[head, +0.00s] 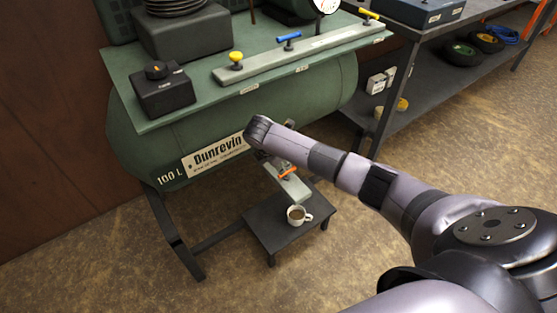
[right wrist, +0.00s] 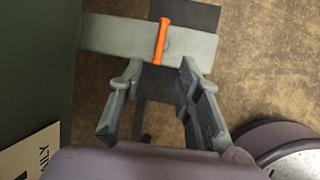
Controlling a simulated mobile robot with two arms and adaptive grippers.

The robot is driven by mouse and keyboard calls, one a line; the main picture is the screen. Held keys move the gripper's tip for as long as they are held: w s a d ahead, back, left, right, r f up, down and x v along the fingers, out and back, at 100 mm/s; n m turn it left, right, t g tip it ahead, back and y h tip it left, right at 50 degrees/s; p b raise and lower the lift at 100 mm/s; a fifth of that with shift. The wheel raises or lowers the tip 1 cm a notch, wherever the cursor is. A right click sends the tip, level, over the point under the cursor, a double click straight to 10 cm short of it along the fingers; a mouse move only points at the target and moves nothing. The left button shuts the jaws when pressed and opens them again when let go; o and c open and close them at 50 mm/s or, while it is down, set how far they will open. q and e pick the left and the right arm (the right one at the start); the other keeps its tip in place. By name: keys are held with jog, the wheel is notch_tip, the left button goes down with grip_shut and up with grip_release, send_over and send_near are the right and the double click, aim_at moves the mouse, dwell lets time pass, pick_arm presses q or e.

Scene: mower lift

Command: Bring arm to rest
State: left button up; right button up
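My right arm reaches in from the lower right in the head view, across the front of the green compressor tank (head: 335,88). My right gripper (head: 275,163) is low beside the tank front, mostly hidden behind my own wrist. In the right wrist view the right gripper (right wrist: 157,88) shows its two fingers spread apart with nothing between them. An orange handle (right wrist: 161,41) on a pale green bar (right wrist: 110,36) lies just beyond the fingertips, apart from them. The orange handle (head: 287,172) also shows in the head view. My left gripper is not in view.
A small dark stand (head: 265,230) holds a white mug (head: 297,215) below the bar. A dark shelf bench (head: 440,85) with wheels (head: 462,53) stands at the right. A rail with yellow and blue handles (head: 288,41) lies on the tank top. The floor in front is clear.

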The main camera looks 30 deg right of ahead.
jog(key=shift+s+a+r, duration=0.15)
jog(key=shift+a+r, duration=0.1)
jog(key=shift+r, duration=0.35)
